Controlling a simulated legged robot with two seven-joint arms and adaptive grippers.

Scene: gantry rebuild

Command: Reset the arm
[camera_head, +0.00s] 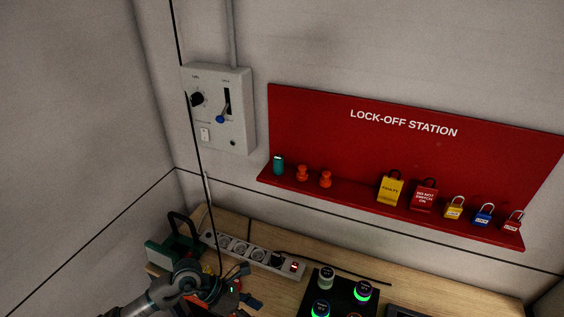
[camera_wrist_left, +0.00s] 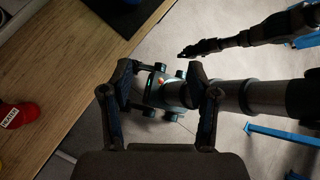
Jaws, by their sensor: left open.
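In the head view my left arm comes in from the bottom left, and my left gripper (camera_head: 248,285) is low over the near part of the wooden bench. In the left wrist view my left gripper (camera_wrist_left: 162,70) has its two dark fingers spread apart, with nothing held between them. Past the fingers the view looks down over the bench edge to the grey floor. A dark arm, seemingly my right one, reaches in from the right, with its narrow end (camera_wrist_left: 195,49) over the floor. Whether that end is open or shut is unclear.
A red lock-off board (camera_head: 400,150) and grey control box (camera_head: 217,105) hang on the wall. A red labelled object (camera_wrist_left: 17,114) is at left.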

